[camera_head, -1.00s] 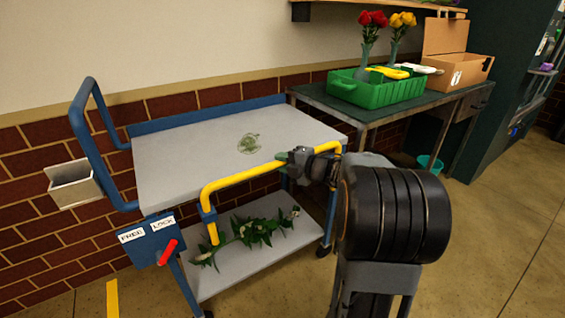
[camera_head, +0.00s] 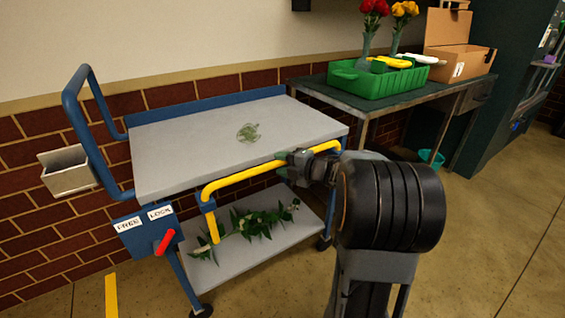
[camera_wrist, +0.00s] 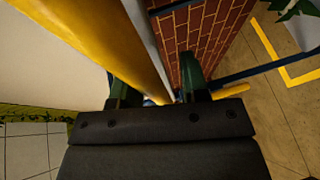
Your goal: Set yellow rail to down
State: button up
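The yellow rail (camera_head: 245,175) runs along the front of a blue-framed cart, its bar slightly below the edge of the upper shelf (camera_head: 190,150). Its left leg goes down into a blue bracket. My gripper (camera_head: 283,163) is at the right part of the rail, its green fingertips close above and below the bar. In the wrist view the rail (camera_wrist: 100,40) fills the upper left and runs down toward the space between the two fingers (camera_wrist: 160,92). The fingers are well apart; whether they touch the rail is unclear.
A blue box with FREE and LOCK labels (camera_head: 143,220) and a red lever (camera_head: 165,241) sits at the cart's front left. Leafy stems (camera_head: 255,220) lie on the lower shelf (camera_head: 215,275). A bench holds a green crate (camera_head: 385,85) at the back right.

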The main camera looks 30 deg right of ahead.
jog(key=shift+o, duration=0.5)
jog(key=shift+r, duration=0.1)
jog(key=shift+r, duration=0.1)
jog(key=shift+s+d+r, duration=0.1)
jog(key=shift+s+d, duration=0.1)
jog(key=shift+s, duration=0.1)
jog(key=p+v, duration=0.4)
jog(key=v, duration=0.9)
jog(key=shift+f, duration=0.2)
jog(key=shift+r, duration=0.1)
jog(key=w+a+r+m+g+h+p, duration=0.1)
jog(key=w+r+m+h+p, duration=0.1)
jog(key=r+m+h+p, duration=0.65)
jog(key=w+a+r+m+h+p, duration=0.25)
jog(key=r+m+p, duration=0.35)
jog(key=r+p, duration=0.6)
jog(key=s+a+r+m+g+y+p, duration=0.1)
jog(key=s+a+r+m+g+p, duration=0.2)
jog(key=s+a+p, duration=0.3)
jog(key=s+a+r+m+g+y+p, duration=0.2)
jog(key=s+a+r+m+g+p, duration=0.2)
jog(key=s+a, duration=0.5)
jog(key=shift+m+g+y+p, duration=0.3)
jog(key=shift+m+g+p, duration=0.45)
jog(key=shift+g+p, duration=0.3)
